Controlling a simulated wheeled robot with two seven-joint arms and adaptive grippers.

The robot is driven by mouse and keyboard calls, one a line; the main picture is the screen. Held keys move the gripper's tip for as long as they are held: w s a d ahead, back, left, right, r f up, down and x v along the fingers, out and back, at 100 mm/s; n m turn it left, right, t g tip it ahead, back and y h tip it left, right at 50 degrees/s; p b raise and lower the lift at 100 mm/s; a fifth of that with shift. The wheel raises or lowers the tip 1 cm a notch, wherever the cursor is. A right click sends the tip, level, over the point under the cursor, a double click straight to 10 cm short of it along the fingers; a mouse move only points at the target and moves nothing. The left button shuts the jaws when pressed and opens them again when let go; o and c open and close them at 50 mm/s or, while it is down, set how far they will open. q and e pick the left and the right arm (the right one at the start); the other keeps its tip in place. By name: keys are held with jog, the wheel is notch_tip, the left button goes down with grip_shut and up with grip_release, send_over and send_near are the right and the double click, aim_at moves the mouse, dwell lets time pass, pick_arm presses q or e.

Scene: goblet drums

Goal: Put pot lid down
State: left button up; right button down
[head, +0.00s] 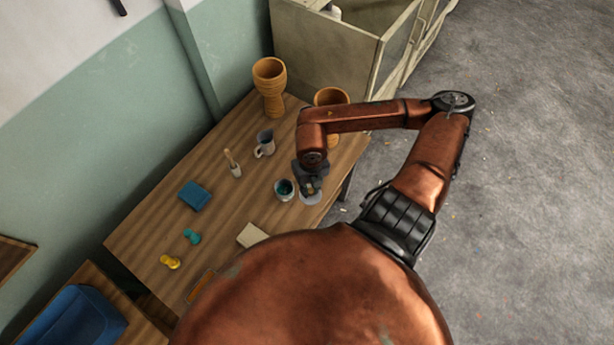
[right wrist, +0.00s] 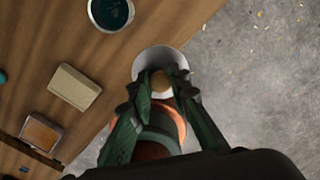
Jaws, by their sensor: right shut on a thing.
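The pot lid (head: 311,199) is a pale round disc with a tan knob, which shows in the right wrist view (right wrist: 160,59). My right gripper (head: 311,188) is shut on the lid's knob (right wrist: 160,82), with a finger on either side of it. The lid appears level at the table's right edge, and in the wrist view it overlaps both wood and floor. I cannot tell whether it touches the table. The open pot (head: 279,194), with dark teal contents, stands just left of the lid and also shows in the wrist view (right wrist: 92,14). My left gripper is not in view.
On the wooden table (head: 150,222) are a grey mug (head: 265,143), a brush in a cup (head: 235,170), a blue box (head: 194,196), a cream block (head: 252,235), and teal and yellow pieces. Two goblet drums (head: 270,88) stand at the back. Bare wood lies left of the pot.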

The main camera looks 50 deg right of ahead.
jog(key=shift+w+d+f+m+b, duration=0.3)
jog(key=shift+d+f+m+b, duration=0.1)
jog(key=shift+d+f+b, duration=0.25)
jog(key=w+d+f, duration=0.2)
jog(key=d, duration=0.1)
jog(key=w+d+f+b, duration=0.1)
jog(key=w+d+f, duration=0.5)
jog(key=d, duration=0.1)
jog(key=shift+f+b, duration=0.2)
jog(key=shift+b, duration=0.15)
jog(key=shift+w+d+f, duration=0.4)
jog(key=shift+f, duration=0.15)
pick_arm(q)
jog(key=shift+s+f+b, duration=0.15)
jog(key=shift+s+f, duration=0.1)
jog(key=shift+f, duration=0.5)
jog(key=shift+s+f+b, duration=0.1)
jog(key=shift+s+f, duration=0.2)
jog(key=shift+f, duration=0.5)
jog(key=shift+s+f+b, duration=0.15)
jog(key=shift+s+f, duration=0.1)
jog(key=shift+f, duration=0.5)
pick_arm(e)
jog(key=shift+w+d+f, duration=0.1)
jog(key=shift+f, duration=1.6)
